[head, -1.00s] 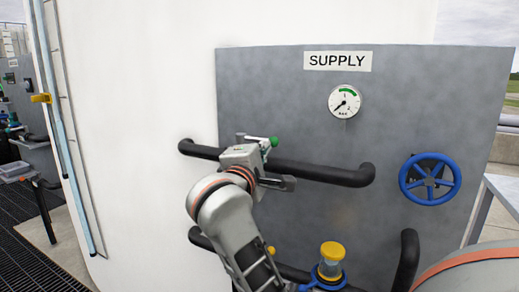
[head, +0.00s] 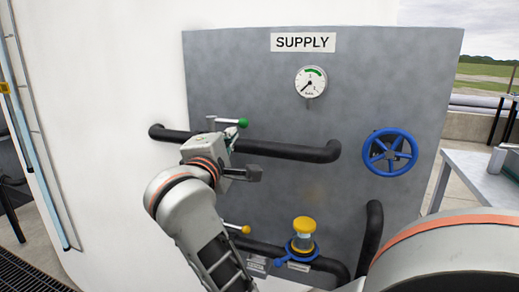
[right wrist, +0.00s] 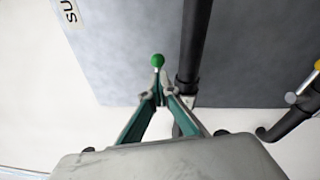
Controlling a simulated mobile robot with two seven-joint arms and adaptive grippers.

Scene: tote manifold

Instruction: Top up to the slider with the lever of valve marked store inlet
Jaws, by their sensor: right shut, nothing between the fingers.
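A grey panel marked SUPPLY (head: 303,42) carries an upper black pipe with a green-knobbed lever (head: 243,122), lying about level. Lower down is a yellow-knobbed lever (head: 237,228). Two small tags (head: 298,267) on the lower pipe are unreadable, so I cannot tell which valve is store inlet. A tall sight tube (head: 38,150) stands at the left; a yellow slider (head: 4,89) is at the picture edge. My right gripper (head: 232,133) is shut and empty, just below the green knob. In the right wrist view its tips (right wrist: 158,92) point at the green knob (right wrist: 158,60). My left gripper is out of view.
A pressure gauge (head: 310,83) and a blue handwheel (head: 390,152) are on the panel. A yellow-capped fitting with a blue handle (head: 303,234) sits on the lower pipe. A grey table (head: 485,185) stands at the right. Dark floor grating shows at lower left.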

